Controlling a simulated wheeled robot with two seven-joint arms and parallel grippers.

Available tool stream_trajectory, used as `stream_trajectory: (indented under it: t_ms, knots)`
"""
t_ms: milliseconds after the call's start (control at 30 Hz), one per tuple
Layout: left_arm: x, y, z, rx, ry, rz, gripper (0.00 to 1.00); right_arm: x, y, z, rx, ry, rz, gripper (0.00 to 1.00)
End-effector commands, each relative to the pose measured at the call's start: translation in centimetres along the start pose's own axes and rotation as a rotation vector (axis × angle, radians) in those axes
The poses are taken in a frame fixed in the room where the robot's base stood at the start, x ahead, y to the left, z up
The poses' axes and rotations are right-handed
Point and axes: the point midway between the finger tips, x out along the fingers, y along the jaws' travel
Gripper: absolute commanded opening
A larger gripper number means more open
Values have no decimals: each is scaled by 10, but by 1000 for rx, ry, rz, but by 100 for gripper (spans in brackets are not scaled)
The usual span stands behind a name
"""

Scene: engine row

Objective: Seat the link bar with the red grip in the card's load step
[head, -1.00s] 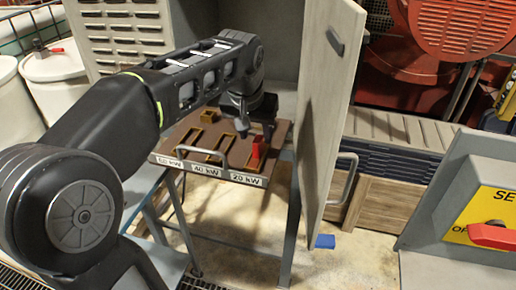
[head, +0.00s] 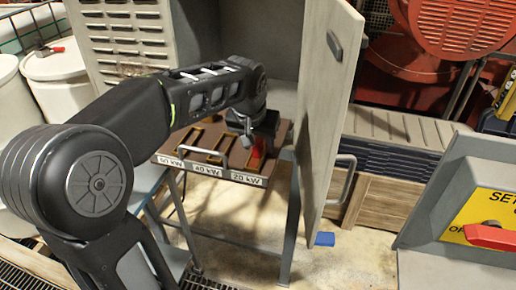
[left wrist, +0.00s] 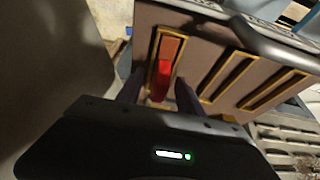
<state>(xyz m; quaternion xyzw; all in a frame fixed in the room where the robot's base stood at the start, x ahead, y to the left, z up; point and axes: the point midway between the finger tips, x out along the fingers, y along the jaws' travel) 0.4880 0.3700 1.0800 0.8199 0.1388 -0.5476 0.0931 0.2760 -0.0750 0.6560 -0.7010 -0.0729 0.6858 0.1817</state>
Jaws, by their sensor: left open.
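The red grip (head: 256,152) of the link bar stands at the brown slotted panel (head: 190,143), at the slot above the 20 kW label. The left wrist view shows the red grip (left wrist: 161,80) in a yellow-edged slot. My left gripper (left wrist: 160,93) is open, one dark finger on each side of the grip. I cannot tell whether the fingers touch it. In the head view my left gripper (head: 248,138) is over the panel and partly hides the grip. The bar's lower part is hidden. I see no card. My right gripper is not in view.
The panel's front carries a grey handle (head: 208,169) and labels including 40 kW and 20 kW. An open cabinet door (head: 325,120) stands close to its right. A console with a red switch (head: 489,236) is at far right.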

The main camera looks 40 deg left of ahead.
Motion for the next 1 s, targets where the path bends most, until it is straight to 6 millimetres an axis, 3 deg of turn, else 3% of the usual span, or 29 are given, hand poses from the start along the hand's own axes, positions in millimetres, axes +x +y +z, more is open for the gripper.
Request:
stream_trajectory:
  t_ms: [367,867,1000]
  knots:
    - [0,0,0,0,0,0,43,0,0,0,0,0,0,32]
    - [0,0,0,0,0,0,2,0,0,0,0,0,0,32]
    - [0,0,0,0,0,0,0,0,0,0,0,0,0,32]
